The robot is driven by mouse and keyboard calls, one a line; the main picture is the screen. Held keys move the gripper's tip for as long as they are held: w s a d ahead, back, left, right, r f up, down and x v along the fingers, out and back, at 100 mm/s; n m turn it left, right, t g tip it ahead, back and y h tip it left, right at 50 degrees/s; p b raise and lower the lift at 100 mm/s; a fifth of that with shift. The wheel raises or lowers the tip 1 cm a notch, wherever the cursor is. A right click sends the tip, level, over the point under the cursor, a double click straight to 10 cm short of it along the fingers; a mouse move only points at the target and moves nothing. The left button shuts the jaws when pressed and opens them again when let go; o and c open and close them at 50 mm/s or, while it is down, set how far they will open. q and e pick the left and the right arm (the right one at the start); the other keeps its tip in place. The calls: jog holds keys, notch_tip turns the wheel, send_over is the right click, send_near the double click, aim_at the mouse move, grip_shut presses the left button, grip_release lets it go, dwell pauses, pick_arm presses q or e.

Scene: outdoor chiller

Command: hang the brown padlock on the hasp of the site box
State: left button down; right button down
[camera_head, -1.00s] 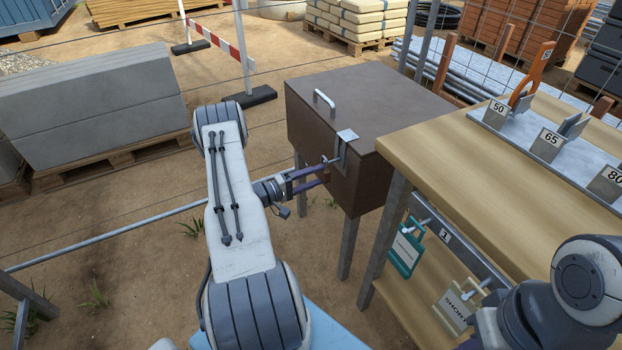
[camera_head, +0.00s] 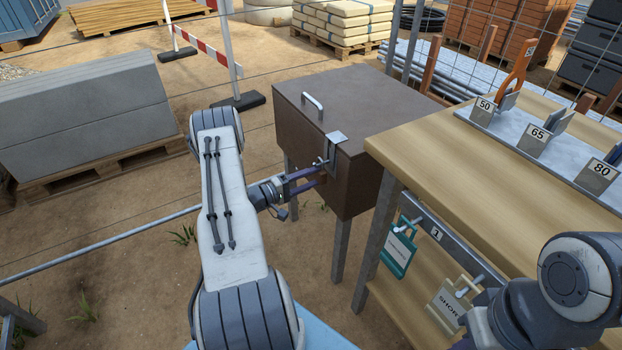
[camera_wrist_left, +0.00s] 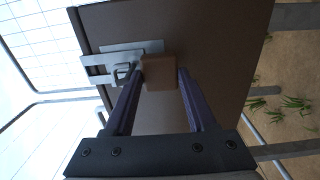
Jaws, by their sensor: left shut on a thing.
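The site box (camera_head: 350,90) is a dark brown chest on legs, with a handle on its lid and a metal hasp (camera_head: 336,142) at its front edge. My left gripper (camera_head: 320,176) is at the hasp. In the left wrist view its two fingers (camera_wrist_left: 160,82) are shut on the brown padlock (camera_wrist_left: 158,72), a small block between the fingertips. The padlock's metal shackle points towards the hasp (camera_wrist_left: 98,66) and overlaps its loop there; I cannot tell whether it passes through. In the head view the fingers mostly hide the padlock. My right gripper is out of view.
A wooden workbench (camera_head: 440,135) stands close to the box's right, with numbered holders on top. A teal tag (camera_head: 398,250) and a beige tag (camera_head: 447,303) hang on hooks below. Grey blocks (camera_head: 85,110) on a pallet stand left. Open sandy ground lies between.

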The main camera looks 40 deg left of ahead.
pick_arm(q)
jog(key=shift+f, duration=0.4)
grip_release()
jog(key=shift+r, duration=0.1)
jog(key=s+a+f+b, duration=0.2)
jog(key=s, duration=0.4)
jog(key=shift+s+a+f, duration=0.25)
jog(key=shift+a, duration=0.1)
dwell(0.8)
